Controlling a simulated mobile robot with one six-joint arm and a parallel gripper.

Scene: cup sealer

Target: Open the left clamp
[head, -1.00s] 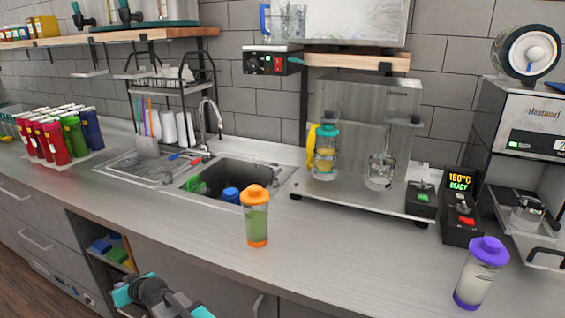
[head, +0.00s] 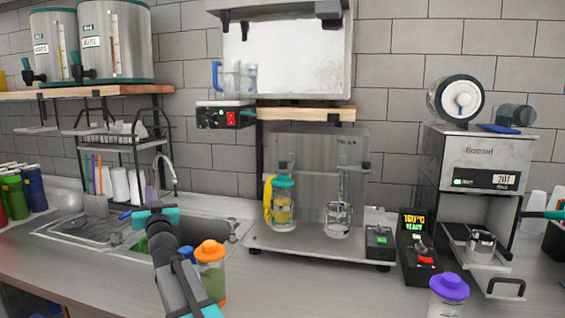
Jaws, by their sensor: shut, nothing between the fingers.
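A grey steel machine (head: 345,150) stands against the wall at the middle of the counter. On its left side a dark-ended fitting, which looks like the left clamp (head: 284,163), sits above a clear cup with a teal lid (head: 283,207), yellow contents and a yellow part at its left. A similar fitting (head: 345,168) is on the right, above a clear, metal-looking vessel (head: 338,220). Whether the left clamp is shut is too small to tell. My gripper (head: 157,213) is shut and empty, in front of the sink, left of the machine and apart from it.
An orange-lidded cup (head: 210,268) stands on the counter right beside my arm and is partly hidden by it. A purple-lidded cup (head: 449,292) is at the front right. A control box (head: 418,245) and a heating machine (head: 480,170) stand right of the steel machine.

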